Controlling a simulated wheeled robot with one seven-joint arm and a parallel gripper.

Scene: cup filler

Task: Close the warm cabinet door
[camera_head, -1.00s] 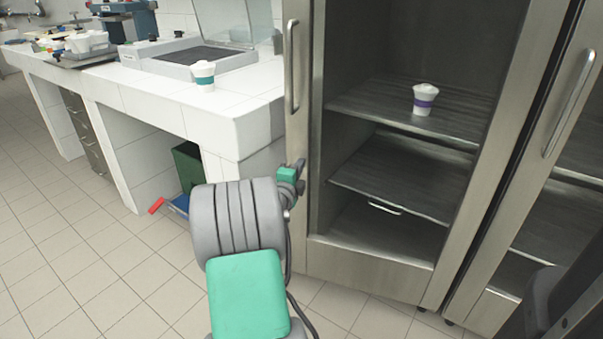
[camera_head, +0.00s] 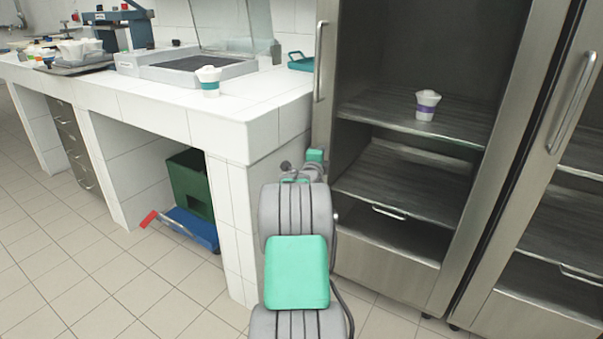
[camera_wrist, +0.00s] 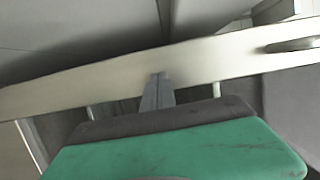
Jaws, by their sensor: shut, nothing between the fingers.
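The warm cabinet door (camera_head: 323,130) is a steel frame around a clear pane, with a long upright handle (camera_head: 321,60) on its left side. It stands at the front of the left cabinet; I cannot tell whether a gap remains. My gripper (camera_wrist: 157,92) is shut and empty. In the wrist view its fingertips are at a pale metal bar (camera_wrist: 230,53), touching or very close. In the head view my arm reaches to the door's left edge, and the fingertips are mostly hidden behind my wrist.
A white cup with a purple band (camera_head: 427,105) stands on a cabinet shelf. A white-tiled counter (camera_head: 240,115) is close on the left, with a teal-banded cup (camera_head: 209,81) on it. A second cabinet door (camera_head: 560,150) is at right.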

